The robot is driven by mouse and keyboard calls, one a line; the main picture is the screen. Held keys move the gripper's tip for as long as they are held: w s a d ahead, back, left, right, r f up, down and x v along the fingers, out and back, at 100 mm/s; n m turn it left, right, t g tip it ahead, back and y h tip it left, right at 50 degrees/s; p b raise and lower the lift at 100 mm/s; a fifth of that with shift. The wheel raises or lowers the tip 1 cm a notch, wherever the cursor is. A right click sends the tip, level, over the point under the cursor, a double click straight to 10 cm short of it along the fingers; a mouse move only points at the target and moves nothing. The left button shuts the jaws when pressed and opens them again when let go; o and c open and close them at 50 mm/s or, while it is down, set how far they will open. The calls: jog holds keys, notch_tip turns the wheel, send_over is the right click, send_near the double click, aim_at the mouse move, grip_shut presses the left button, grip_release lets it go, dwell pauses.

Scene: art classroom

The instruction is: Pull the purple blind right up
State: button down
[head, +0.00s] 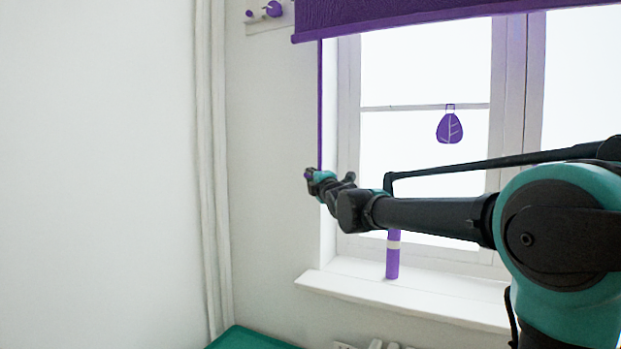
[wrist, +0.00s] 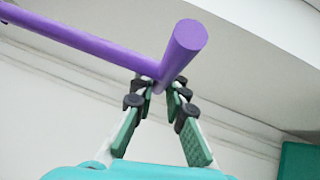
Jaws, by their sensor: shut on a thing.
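The purple blind (head: 420,15) hangs at the top of the window, its lower edge well above the sill. A thin purple rod or cord (head: 320,105) runs down from its left end to my gripper (head: 313,177). In the wrist view, a purple bar (wrist: 85,42) comes in from the left, and a thicker round-ended purple piece (wrist: 187,38) points toward the camera. My gripper (wrist: 160,88) is shut on the purple piece where they meet; the exact contact is partly hidden by the fingers.
The white sill (head: 420,300) carries an upright purple cylinder (head: 392,262) below my arm. Purple pegs (head: 272,9) are on the wall at upper left. A teal surface (head: 255,338) is low down. The wall at left is bare.

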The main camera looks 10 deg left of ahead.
notch_tip(320, 180, up, 24)
dwell(0.3)
jog(key=shift+r, duration=0.1)
jog(key=c, duration=1.5)
grip_release()
jog(key=shift+c, duration=0.2)
jog(key=shift+s, duration=0.1)
jog(key=v, duration=1.2)
